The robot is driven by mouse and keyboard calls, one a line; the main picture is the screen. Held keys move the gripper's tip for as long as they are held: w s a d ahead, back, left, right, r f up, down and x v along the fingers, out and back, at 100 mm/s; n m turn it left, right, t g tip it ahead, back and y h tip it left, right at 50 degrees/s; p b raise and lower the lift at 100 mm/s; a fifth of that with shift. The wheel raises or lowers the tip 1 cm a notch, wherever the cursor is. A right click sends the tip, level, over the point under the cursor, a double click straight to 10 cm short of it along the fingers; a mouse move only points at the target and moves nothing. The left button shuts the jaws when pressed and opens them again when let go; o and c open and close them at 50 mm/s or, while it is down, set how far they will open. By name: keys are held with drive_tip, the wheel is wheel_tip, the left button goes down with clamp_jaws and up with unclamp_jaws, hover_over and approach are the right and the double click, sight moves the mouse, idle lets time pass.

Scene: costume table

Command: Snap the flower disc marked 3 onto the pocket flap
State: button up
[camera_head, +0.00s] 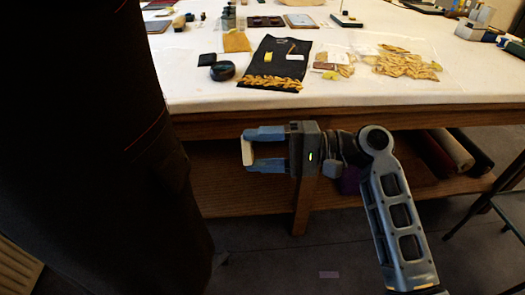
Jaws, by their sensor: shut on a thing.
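My gripper (247,150) is in front of the table's front edge, with its blue fingers pointing left. It is shut on a pale, cream piece (247,152) that spans the gap between the fingertips. The piece shows nearly edge-on, so I cannot make out a flower shape or a number 3. A large dark garment (90,130) with thin red stitching fills the left of the view, apart from the gripper. I cannot make out a pocket flap on it. A black cloth panel (270,65) with gold braid along its lower edge lies flat on the table.
The white-topped table (380,92) has a wooden front edge and a lower shelf with fabric rolls (445,150). Clear bags of gold pieces (405,63) and a round black container (222,70) lie on top. A dark chair frame (510,205) stands at right.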

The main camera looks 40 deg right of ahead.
drive_tip(key=s, duration=0.1)
drive_tip(key=b, duration=0.1)
approach(187, 159)
drive_tip(key=shift+w+a, duration=0.85)
drive_tip(key=shift+w, duration=0.6)
drive_tip(key=shift+w+a+f+y, duration=0.15)
drive_tip(key=shift+w+a, duration=0.15)
drive_tip(key=shift+a, duration=0.2)
drive_tip(key=shift+w+a+f+y, duration=0.2)
drive_tip(key=shift+w+a, duration=0.15)
drive_tip(key=shift+a, duration=0.15)
drive_tip(key=shift+w+a+p, duration=0.3)
drive_tip(key=shift+a+p, duration=0.25)
drive_tip(key=shift+p, duration=0.05)
idle(0.5)
drive_tip(key=o, duration=1.1)
drive_tip(key=shift+o, duration=0.3)
drive_tip(key=shift+o, duration=0.6)
